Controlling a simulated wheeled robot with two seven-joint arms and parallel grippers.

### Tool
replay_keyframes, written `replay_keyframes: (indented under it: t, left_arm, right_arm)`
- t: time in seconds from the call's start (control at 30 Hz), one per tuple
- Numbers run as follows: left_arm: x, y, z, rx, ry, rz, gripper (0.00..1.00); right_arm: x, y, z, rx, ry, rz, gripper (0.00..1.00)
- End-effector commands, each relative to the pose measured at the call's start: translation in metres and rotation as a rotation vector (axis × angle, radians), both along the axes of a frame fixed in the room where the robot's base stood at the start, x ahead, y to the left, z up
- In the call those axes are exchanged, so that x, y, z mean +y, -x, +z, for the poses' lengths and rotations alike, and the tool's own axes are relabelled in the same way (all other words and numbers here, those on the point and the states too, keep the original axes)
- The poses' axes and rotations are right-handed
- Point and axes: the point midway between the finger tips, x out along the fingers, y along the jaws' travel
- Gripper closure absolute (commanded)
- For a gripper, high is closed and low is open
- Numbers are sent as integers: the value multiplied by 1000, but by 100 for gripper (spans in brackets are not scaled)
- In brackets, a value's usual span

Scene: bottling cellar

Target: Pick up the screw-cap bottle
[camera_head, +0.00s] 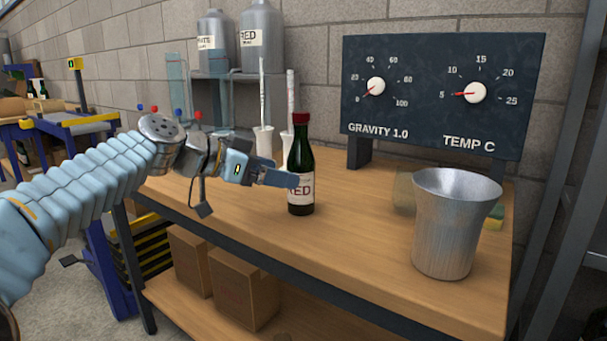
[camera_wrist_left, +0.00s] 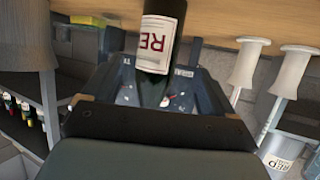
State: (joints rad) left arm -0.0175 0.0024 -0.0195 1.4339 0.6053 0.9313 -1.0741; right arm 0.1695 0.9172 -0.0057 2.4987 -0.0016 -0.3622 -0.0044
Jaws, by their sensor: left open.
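The screw-cap bottle (camera_head: 301,155) is dark green glass with a red cap and a white "RED" label. It stands upright on the wooden workbench (camera_head: 355,235). My left gripper (camera_head: 277,176) is open at label height, coming from the left. One finger overlaps the left part of the label in the head view. In the left wrist view the picture is upside down, and the bottle (camera_wrist_left: 158,45) appears between the open fingers of my left gripper (camera_wrist_left: 160,72). Contact cannot be told. My right gripper is not in view.
A metal beaker (camera_head: 447,225) stands at the bench's right. White-based cylinders (camera_head: 263,140) stand just behind the bottle, close to the gripper. A dark gauge board (camera_head: 438,95) is at the back. The bench between bottle and beaker is clear.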

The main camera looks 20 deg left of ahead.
Motion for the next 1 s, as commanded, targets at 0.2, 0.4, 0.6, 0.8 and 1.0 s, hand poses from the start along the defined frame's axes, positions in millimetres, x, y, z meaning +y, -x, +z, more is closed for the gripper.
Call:
replay_keyframes:
  t: [0.2,0.4,0.6,0.8,1.0]
  left_arm:
    - [-14,-13,-7,1,0,-2,13]
    - [-36,-34,-17,1,0,-2,13]
    - [-45,-44,-23,-1,1,0,13]
    - [-45,-44,-24,-1,1,0,17]
    - [-44,-44,-24,0,0,0,48]
  right_arm:
    - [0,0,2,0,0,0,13]
    - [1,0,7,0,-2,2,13]
    - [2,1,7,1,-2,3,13]
    - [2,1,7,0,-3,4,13]
    - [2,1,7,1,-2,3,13]
